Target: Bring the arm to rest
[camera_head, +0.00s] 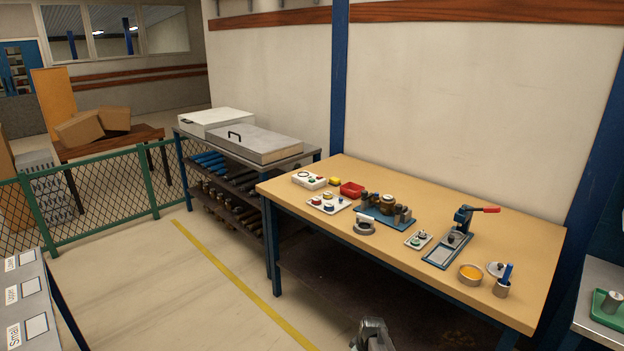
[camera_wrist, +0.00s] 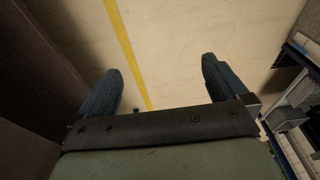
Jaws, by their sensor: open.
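My gripper (camera_wrist: 160,85) shows in the wrist view with its two dark fingers spread wide apart. Nothing is between them; only the pale floor (camera_wrist: 185,40) and a yellow floor line lie beyond. In the head view, a grey part of my arm (camera_head: 373,334) shows at the bottom edge, in front of the workbench (camera_head: 420,280) and apart from it. The fingers cannot be made out in that view.
The workbench holds a blue fixture (camera_head: 383,213), a red bin (camera_head: 352,189), a lever press (camera_head: 455,235) and an orange-filled bowl (camera_head: 470,274). A shelf rack (camera_head: 222,190) stands left of it. A mesh fence (camera_head: 105,200) and a labelled table (camera_head: 30,305) are further left. Floor between is clear.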

